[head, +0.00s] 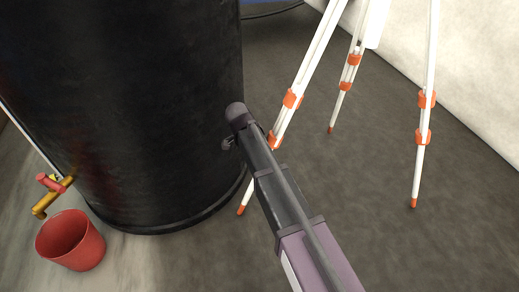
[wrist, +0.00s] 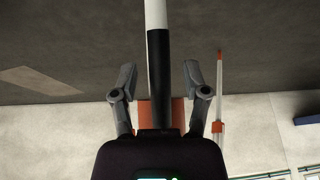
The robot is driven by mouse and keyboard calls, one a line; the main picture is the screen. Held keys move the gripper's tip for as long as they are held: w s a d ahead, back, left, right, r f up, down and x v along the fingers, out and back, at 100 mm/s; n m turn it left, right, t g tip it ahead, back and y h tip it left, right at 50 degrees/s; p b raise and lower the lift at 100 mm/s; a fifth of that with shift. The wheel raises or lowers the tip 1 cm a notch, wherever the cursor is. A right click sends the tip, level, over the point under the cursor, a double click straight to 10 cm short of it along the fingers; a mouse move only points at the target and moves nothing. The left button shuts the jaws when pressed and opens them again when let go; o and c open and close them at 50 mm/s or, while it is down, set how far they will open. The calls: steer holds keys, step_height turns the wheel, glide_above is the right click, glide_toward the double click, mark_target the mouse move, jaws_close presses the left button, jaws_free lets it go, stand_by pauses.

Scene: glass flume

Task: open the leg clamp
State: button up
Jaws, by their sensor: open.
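The tripod has white legs with orange clamps. In the head view its nearest leg (head: 318,50) slants down behind my arm. It bears an upper orange clamp (head: 291,99) and a lower orange clamp (head: 273,141), the lower one partly covered by my arm. In the wrist view my gripper (wrist: 158,72) is open, one finger on each side of a leg (wrist: 156,14) with a white and a black section. An orange clamp (wrist: 177,112) lies between the finger bases, partly hidden by the leg and my gripper's body. Contact cannot be told. My gripper is mostly hidden in the head view.
A large black cylindrical tank (head: 150,100) stands close to the left of my arm. A red bucket (head: 70,240) sits below a brass tap (head: 45,205). Two more tripod legs (head: 420,150) stand to the right. Grey floor (head: 450,240) is clear at the lower right.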

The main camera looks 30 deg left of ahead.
jaws_close()
